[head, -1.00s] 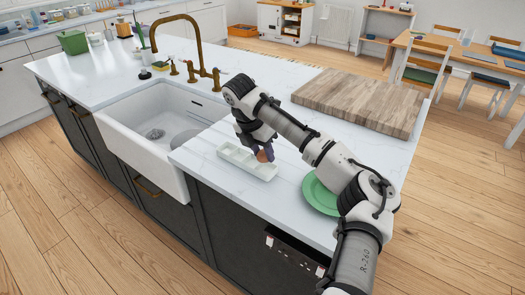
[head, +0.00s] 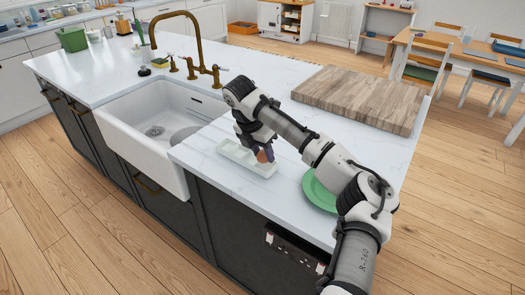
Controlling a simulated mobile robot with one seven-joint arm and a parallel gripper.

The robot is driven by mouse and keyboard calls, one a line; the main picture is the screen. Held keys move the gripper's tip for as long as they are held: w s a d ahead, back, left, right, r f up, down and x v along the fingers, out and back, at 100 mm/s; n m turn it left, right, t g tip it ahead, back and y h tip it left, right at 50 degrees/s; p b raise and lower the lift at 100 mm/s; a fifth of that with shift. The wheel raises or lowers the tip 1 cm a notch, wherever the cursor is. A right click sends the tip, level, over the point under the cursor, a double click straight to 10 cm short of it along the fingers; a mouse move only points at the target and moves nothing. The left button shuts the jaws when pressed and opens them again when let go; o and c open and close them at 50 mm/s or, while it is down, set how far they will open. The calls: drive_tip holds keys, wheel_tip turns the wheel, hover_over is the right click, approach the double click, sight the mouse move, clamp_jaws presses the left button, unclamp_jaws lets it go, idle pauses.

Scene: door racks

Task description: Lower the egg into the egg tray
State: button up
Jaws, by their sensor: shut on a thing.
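The egg tray (head: 236,151) is a pale, long tray with compartments, lying on the white counter just right of the sink. My gripper (head: 263,154) points down over the tray's right end and is shut on the brown egg (head: 262,157). The egg shows only in part between the fingers. I cannot tell whether it touches the tray's compartment. The compartments I can see on the left side of the tray look empty.
A green plate (head: 318,192) lies right of the tray, partly behind my arm. A thick wooden board (head: 358,98) lies farther back. The sink (head: 150,130) with its brass faucet (head: 205,72) is on the left. The counter's front edge is close to the tray.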

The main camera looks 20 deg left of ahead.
drive_tip(key=shift+f, duration=0.85)
idle(0.4)
drive_tip(key=o, duration=0.7)
drive_tip(key=shift+r+b, duration=0.1)
drive_tip(key=shift+b, duration=0.2)
drive_tip(key=b+v, duration=0.1)
drive_tip(key=v, duration=1.3)
